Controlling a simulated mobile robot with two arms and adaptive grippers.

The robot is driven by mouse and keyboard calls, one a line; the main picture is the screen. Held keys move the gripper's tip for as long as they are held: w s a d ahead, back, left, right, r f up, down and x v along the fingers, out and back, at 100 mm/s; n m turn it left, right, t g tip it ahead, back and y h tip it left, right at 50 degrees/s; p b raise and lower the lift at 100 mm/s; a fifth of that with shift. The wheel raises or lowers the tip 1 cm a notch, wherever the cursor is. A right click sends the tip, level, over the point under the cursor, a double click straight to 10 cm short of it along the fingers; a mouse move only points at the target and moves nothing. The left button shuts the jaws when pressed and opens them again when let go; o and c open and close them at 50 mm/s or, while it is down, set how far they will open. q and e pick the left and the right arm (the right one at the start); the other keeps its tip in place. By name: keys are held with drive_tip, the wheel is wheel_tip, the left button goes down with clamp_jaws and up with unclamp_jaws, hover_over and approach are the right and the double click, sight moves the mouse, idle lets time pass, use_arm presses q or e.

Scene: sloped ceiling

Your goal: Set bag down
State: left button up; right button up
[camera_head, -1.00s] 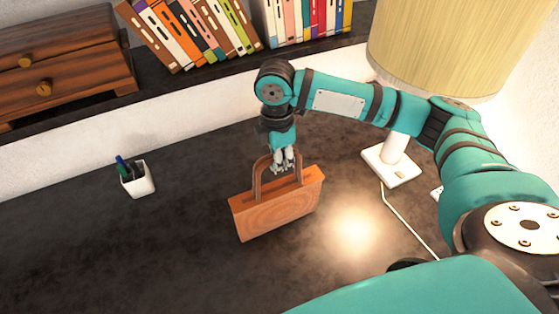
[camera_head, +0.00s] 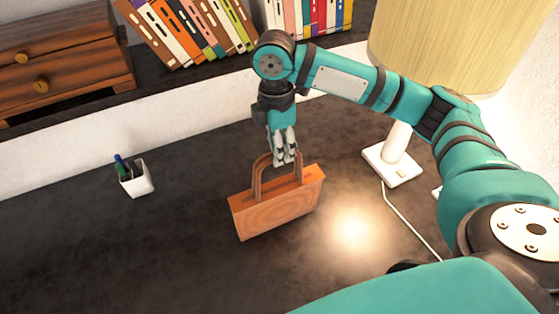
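The wooden-brown bag (camera_head: 277,210) stands upright on the dark desk (camera_head: 120,255), in the middle of the head view. Its two looped handles (camera_head: 257,178) stick up from the top. My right gripper (camera_head: 287,163) points down at the top of the handles, with its fingertips overlapping them in the picture. Its fingers look slightly parted, and the bag does not hang from them. The fingers hide part of the handles. My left gripper is not in view.
A white pen cup (camera_head: 137,180) stands to the left of the bag. A lamp (camera_head: 395,165) with its cord is to the right. A shelf with books (camera_head: 185,35) and a wooden drawer box (camera_head: 60,65) runs along the back. The desk's left front is clear.

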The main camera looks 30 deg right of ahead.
drive_tip(key=r, duration=0.8)
drive_tip(key=shift+w+b, duration=0.25)
drive_tip(key=shift+b, duration=0.15)
